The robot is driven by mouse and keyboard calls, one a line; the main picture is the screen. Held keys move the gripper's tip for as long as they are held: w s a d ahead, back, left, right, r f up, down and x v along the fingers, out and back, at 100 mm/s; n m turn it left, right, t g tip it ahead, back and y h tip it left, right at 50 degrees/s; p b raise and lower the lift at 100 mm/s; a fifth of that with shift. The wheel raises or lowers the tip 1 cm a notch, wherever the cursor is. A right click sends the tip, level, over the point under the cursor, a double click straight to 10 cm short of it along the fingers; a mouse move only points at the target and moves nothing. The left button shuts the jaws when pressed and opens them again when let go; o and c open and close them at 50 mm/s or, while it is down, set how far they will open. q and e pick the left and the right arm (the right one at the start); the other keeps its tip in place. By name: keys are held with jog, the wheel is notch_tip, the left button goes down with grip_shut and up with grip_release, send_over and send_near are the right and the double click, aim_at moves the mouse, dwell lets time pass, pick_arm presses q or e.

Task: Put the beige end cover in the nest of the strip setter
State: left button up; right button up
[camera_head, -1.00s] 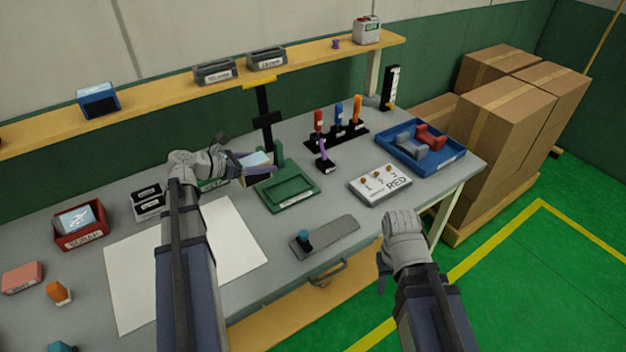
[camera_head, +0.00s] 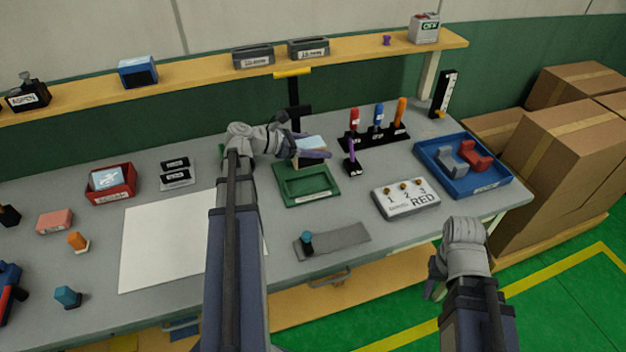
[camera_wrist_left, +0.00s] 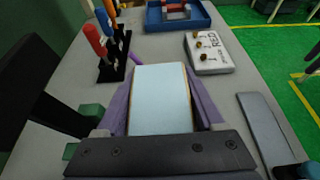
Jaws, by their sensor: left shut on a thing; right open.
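My left gripper (camera_head: 312,152) is shut on a block-like piece with a pale blue top and beige edges, which I take for the beige end cover (camera_head: 311,143). It fills the space between the purple fingers in the left wrist view (camera_wrist_left: 160,98). The strip setter (camera_head: 293,98) has a black column, a yellow top handle and a green base with a shallow recessed nest (camera_head: 308,184). The held piece is above the back of the green base, apart from the nest floor, and hides part of the setter. My right gripper (camera_head: 435,283) is open and empty beyond the table's front edge.
A stand of red, blue and orange-handled tools (camera_head: 378,136) and a purple-handled tool (camera_head: 352,160) stand right of the setter. A white sheet (camera_head: 165,240) lies left.

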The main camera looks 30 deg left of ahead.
pick_arm(q)
notch_tip(320, 180, down, 6)
jog(key=b, duration=0.5)
jog(key=shift+b, duration=0.3)
jog(key=shift+f, duration=0.1)
notch_tip(320, 180, down, 4)
jog(key=b, duration=0.3)
jog(key=shift+r+b, duration=0.25)
jog(key=shift+b, duration=0.1)
jog(key=shift+f, duration=0.2)
jog(key=o, duration=1.5)
jog(key=shift+s+a+r, duration=0.2)
jog(key=shift+r, duration=0.2)
jog(key=p+v, duration=0.4)
jog(key=v, duration=0.6)
jog(key=shift+s+a+r, duration=0.1)
jog(key=shift+s+a+r+p, duration=0.1)
jog(key=shift+s+a+p, duration=0.25)
jog(key=shift+s, duration=0.1)
